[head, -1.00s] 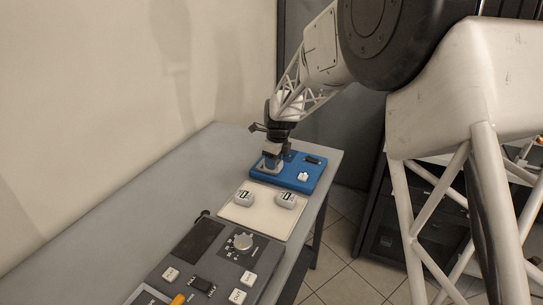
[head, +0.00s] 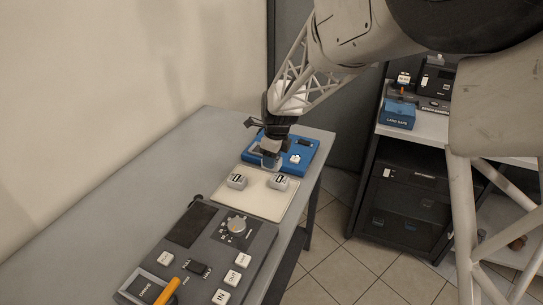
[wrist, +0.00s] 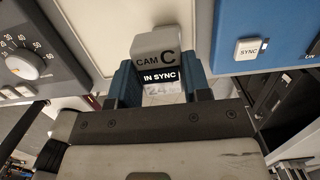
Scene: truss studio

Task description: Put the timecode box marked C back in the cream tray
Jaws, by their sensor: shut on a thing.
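My gripper (head: 270,160) is shut on the timecode box marked C (wrist: 157,50), a pale box reading "CAM C" and "IN SYNC" in the wrist view. In the head view the gripper mostly hides this box. It is by the front edge of the blue dock (head: 303,148), near the back of the cream tray (head: 255,203). The wrist view shows the cream tray (wrist: 112,25) left of the box and the blue dock (wrist: 238,18) to its right. The exact height of the box is hard to tell.
Two similar boxes, one on the left (head: 237,181) and one on the right (head: 278,182), sit at the back of the tray. The tray's front part is bare. A grey console (head: 205,250) with a knob and an orange lever lies in front. The table's left side is clear.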

